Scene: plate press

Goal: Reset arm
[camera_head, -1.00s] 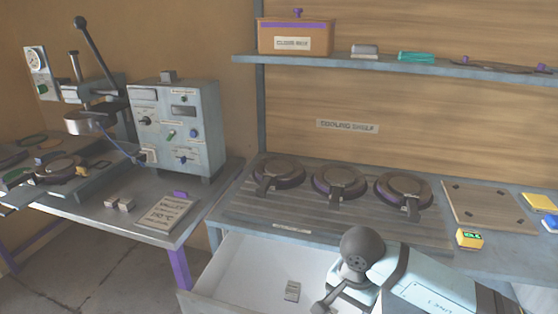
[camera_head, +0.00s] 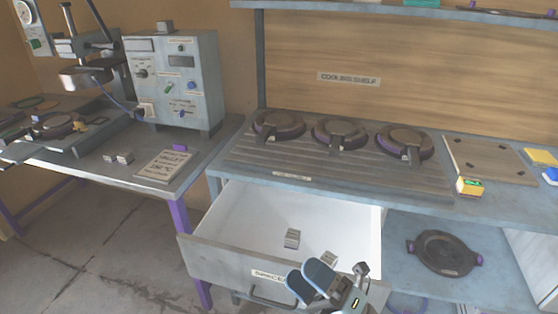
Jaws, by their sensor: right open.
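My right gripper (camera_head: 309,281) is at the lower middle of the head view, in front of the open drawer (camera_head: 240,264) and over its front right part. Its two blue-grey fingers stand apart and I see nothing between them. The white drawer holds a small grey block (camera_head: 292,238) and a second small block (camera_head: 328,259) near the gripper. The gripper covers part of the drawer's front and label. I cannot tell whether it touches the drawer. My left gripper is not in view.
Several dark round plates (camera_head: 339,133) sit on the ribbed cooling rack (camera_head: 240,152). A dark round plate (camera_head: 444,252) lies on the lower shelf (camera_head: 400,285). A control box (camera_head: 172,85) and a lever press (camera_head: 84,72) stand on the left table. The floor at lower left is clear.

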